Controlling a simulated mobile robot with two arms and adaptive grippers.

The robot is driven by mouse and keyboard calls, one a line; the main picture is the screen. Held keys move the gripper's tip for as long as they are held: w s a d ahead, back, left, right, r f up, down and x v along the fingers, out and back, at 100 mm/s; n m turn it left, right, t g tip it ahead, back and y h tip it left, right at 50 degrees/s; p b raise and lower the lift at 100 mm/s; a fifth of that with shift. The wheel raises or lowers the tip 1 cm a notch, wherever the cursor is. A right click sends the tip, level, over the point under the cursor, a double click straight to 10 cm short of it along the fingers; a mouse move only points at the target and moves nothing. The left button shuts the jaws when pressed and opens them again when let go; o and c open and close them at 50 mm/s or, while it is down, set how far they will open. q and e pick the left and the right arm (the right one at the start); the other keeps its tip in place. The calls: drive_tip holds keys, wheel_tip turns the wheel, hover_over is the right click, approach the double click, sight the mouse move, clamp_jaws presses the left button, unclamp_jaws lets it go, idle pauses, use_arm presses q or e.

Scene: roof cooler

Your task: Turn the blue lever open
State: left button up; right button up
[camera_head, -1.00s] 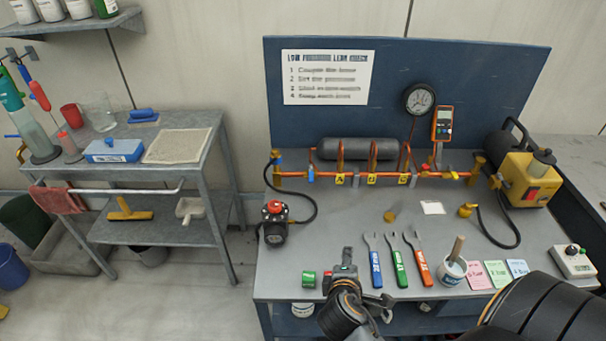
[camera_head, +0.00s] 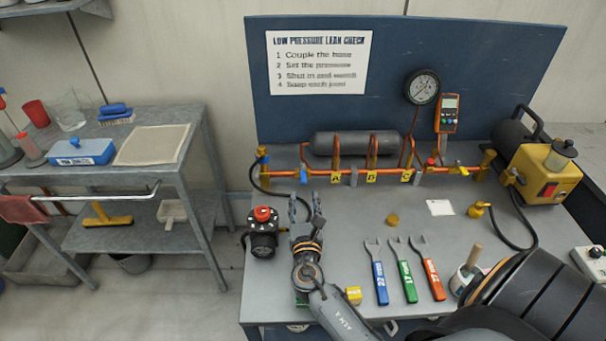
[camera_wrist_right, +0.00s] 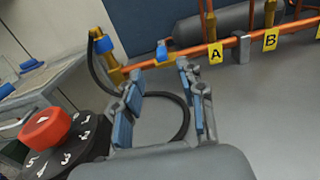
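The blue lever (camera_head: 303,176) sits on the orange copper pipe (camera_head: 400,173) near its left end, left of the yellow A tag. In the right wrist view the blue lever (camera_wrist_right: 162,50) shows just beyond the fingertips. My right gripper (camera_head: 305,203) is over the bench, in front of the lever and right of the red-knobbed regulator (camera_head: 263,238). In the right wrist view my right gripper (camera_wrist_right: 158,75) has its blue-padded fingers spread, with nothing between them but bench and a black hose behind. It appears apart from the lever. My left gripper is out of view.
The black hose (camera_wrist_right: 184,125) loops behind the fingers up to a blue-collared fitting (camera_wrist_right: 105,45) at the pipe's end. Three wrenches (camera_head: 407,273) lie at the front, a yellow pump (camera_head: 538,172) stands at right. The bench middle is mostly clear.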

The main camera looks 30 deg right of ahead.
sight(304, 182)
drive_tip(key=x, duration=0.4)
drive_tip(key=shift+w+d, duration=0.15)
drive_tip(key=shift+w, duration=0.05)
drive_tip(key=x, duration=0.4)
drive_tip(key=shift+w+d, duration=0.25)
drive_tip(key=shift+w, duration=0.05)
drive_tip(key=shift+w+d+f, duration=0.1)
drive_tip(key=shift+w+d, duration=0.1)
drive_tip(key=shift+w, duration=0.05)
drive_tip(key=shift+c, duration=0.4)
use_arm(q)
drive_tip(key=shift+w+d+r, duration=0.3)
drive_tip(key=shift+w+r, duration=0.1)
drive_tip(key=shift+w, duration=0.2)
use_arm(e)
clamp_jaws()
